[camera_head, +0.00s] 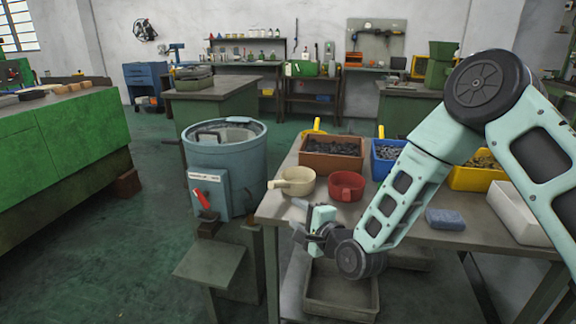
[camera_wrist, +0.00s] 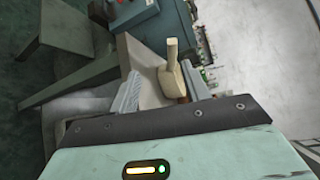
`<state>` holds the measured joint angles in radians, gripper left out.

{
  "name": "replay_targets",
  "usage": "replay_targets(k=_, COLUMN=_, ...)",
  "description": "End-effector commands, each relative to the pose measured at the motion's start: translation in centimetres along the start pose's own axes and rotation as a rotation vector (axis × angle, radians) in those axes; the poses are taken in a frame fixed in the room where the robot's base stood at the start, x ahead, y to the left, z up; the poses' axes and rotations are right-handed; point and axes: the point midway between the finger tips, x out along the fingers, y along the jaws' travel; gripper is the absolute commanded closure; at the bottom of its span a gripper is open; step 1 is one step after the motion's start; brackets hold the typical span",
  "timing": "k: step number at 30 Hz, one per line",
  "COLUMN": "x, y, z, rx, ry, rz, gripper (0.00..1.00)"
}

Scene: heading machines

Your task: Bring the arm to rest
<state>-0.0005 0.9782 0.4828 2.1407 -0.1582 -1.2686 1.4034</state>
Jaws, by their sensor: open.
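My arm (camera_head: 400,195) reaches in from the right of the head view and bends down over the front of the table. My gripper (camera_head: 303,228) is open at the table's front left corner, near the cream ladle cup (camera_head: 297,182), and looks empty. In the wrist view, my gripper (camera_wrist: 160,90) shows its two fingers apart, with the cream cup's handle (camera_wrist: 172,52) seen beyond them. I cannot tell how far the fingers are from the cup.
The grey table (camera_head: 285,208) carries a red cup (camera_head: 346,186), bins of parts and a blue sponge (camera_head: 445,219). A blue-grey drum (camera_head: 225,170) stands to its left. A tray (camera_head: 325,300) sits below. Green floor (camera_head: 90,270) is open at left.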

Motion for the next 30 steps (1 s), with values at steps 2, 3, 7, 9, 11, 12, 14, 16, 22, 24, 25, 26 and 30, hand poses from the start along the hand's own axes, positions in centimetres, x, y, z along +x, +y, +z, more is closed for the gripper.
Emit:
replay_targets(k=2, x=-1.1, y=-2.0, z=3.1, rx=-0.173, ry=-0.058, rz=0.117, gripper=0.53)
replay_targets(k=3, x=-1.9, y=-2.4, z=4.5, rx=-0.267, ry=-0.092, rz=0.185, gripper=0.53)
replay_targets(k=7, x=-5.8, y=-3.5, z=8.0, rx=-0.568, ry=-0.209, rz=0.397, gripper=0.53)
replay_targets(k=9, x=-8.6, y=-4.0, z=9.5, rx=-0.724, ry=-0.284, rz=0.504, gripper=0.53)
replay_targets(k=11, x=-11.3, y=-4.5, z=10.6, rx=-0.852, ry=-0.354, rz=0.591, gripper=0.53)
replay_targets(k=12, x=-13.2, y=-4.9, z=11.2, rx=-0.933, ry=-0.403, rz=0.648, gripper=0.53)
replay_targets(k=14, x=-16.4, y=-5.5, z=12.0, rx=-1.051, ry=-0.484, rz=0.732, gripper=0.53)
replay_targets(k=16, x=-20.3, y=-6.3, z=12.7, rx=-1.178, ry=-0.586, rz=0.824, gripper=0.53)
replay_targets(k=22, x=-31.1, y=-8.3, z=13.6, rx=-1.438, ry=-0.893, rz=1.029, gripper=0.53)
replay_targets(k=24, x=-33.9, y=-8.8, z=13.7, rx=-1.486, ry=-0.981, rz=1.073, gripper=0.53)
replay_targets(k=25, x=-34.9, y=-9.0, z=13.7, rx=-1.501, ry=-1.013, rz=1.088, gripper=0.53)
replay_targets(k=26, x=-35.8, y=-9.1, z=13.8, rx=-1.513, ry=-1.041, rz=1.099, gripper=0.53)
replay_targets(k=30, x=-37.9, y=-9.4, z=13.7, rx=-1.542, ry=-1.117, rz=1.13, gripper=0.53)
